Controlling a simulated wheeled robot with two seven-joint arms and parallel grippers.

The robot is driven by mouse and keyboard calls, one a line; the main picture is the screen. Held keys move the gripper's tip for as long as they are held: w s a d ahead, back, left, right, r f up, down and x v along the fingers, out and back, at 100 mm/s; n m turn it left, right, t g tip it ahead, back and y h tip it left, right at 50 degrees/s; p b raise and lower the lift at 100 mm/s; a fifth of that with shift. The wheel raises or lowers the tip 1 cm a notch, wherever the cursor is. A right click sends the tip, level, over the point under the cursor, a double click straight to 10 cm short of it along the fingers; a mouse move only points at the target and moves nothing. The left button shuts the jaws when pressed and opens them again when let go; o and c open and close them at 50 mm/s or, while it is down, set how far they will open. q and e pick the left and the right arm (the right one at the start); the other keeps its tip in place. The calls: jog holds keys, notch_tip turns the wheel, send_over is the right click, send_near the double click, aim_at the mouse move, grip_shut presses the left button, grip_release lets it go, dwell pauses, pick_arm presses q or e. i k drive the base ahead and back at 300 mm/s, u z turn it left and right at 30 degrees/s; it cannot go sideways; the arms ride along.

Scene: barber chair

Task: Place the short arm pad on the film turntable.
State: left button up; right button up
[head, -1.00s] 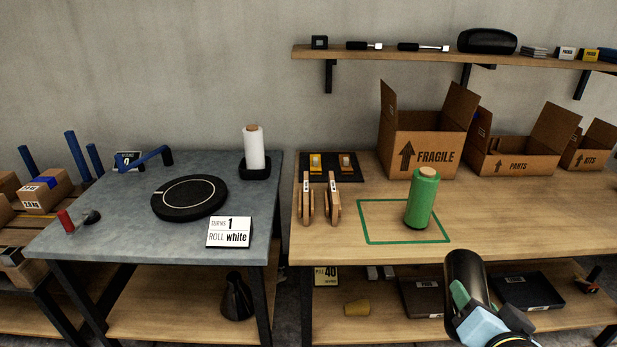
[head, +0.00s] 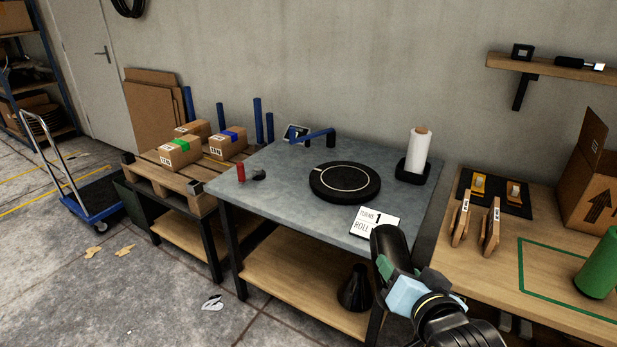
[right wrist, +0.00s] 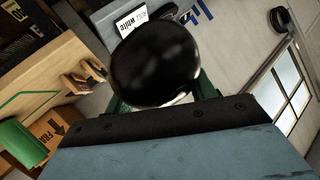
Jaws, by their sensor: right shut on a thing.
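The film turntable (head: 345,182) is a low black disc with a pale ring on top, lying on the grey table and empty. My right gripper (head: 400,264) is shut on the short arm pad (head: 387,242), a black rounded cylinder. The gripper holds it in front of the grey table's right front corner, apart from the turntable. In the right wrist view the pad (right wrist: 155,62) fills the space between the green fingers, and its far end is hidden. My left gripper is not in view.
A sign card (head: 374,222) stands at the grey table's front edge. A white roll (head: 418,152) stands in a black holder right of the turntable.

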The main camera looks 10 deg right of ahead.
aim_at(345, 177)
jog(key=i, duration=1.65)
